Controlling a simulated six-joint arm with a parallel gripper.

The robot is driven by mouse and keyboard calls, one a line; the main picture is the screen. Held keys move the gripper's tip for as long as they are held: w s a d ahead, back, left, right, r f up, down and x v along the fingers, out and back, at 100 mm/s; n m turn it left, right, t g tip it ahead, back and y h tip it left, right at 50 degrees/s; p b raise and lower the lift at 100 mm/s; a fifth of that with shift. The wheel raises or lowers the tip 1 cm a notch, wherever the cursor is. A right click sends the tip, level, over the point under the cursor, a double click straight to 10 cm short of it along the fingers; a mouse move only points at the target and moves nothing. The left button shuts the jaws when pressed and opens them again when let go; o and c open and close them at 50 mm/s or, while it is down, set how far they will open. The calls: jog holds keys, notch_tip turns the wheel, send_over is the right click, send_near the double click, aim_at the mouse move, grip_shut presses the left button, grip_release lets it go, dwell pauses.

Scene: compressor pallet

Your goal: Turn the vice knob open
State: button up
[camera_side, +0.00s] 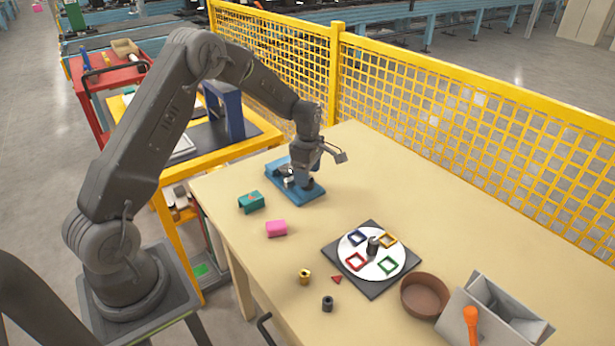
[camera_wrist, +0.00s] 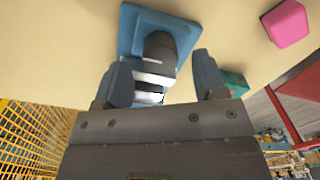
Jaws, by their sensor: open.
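The blue vice (camera_side: 311,191) sits on the table below the end of my arm; its blue base also shows at the top of the wrist view (camera_wrist: 129,28). In the wrist view a dark round part (camera_wrist: 159,46) with pale bands, apparently the vice knob, stands on that base. My gripper (camera_wrist: 160,68) is open, with one finger on each side of this part. I cannot tell whether the fingers touch it. In the side view my gripper (camera_side: 297,182) is down at the vice, and the arm end partly hides the knob and jaws.
A teal block (camera_side: 251,202) and a pink block (camera_side: 277,228) lie near the vice. A turntable plate (camera_side: 371,275) with coloured square frames, a brown bowl (camera_side: 425,296) and a grey bin (camera_side: 500,315) stand farther right. A yellow mesh fence (camera_side: 470,130) runs behind. The table's back middle is clear.

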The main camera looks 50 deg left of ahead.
notch_tip(320, 180, up, 12)
dwell(0.3)
jog(key=s+d+r+m+t, duration=0.3)
jog(key=s+d+r+m, duration=0.7)
jog(key=s+r+m, duration=0.15)
jog(key=s+d+m+t, duration=0.1)
jog(key=s+d+m, duration=0.2)
jog(key=s+m, duration=0.3)
jog(key=s+d+m+t, duration=0.1)
jog(key=s+d+m, duration=0.2)
jog(key=s+m, duration=0.3)
jog(key=s, duration=0.4)
jog(key=shift+s+d+t, duration=0.15)
jog(key=shift+d+t, duration=0.25)
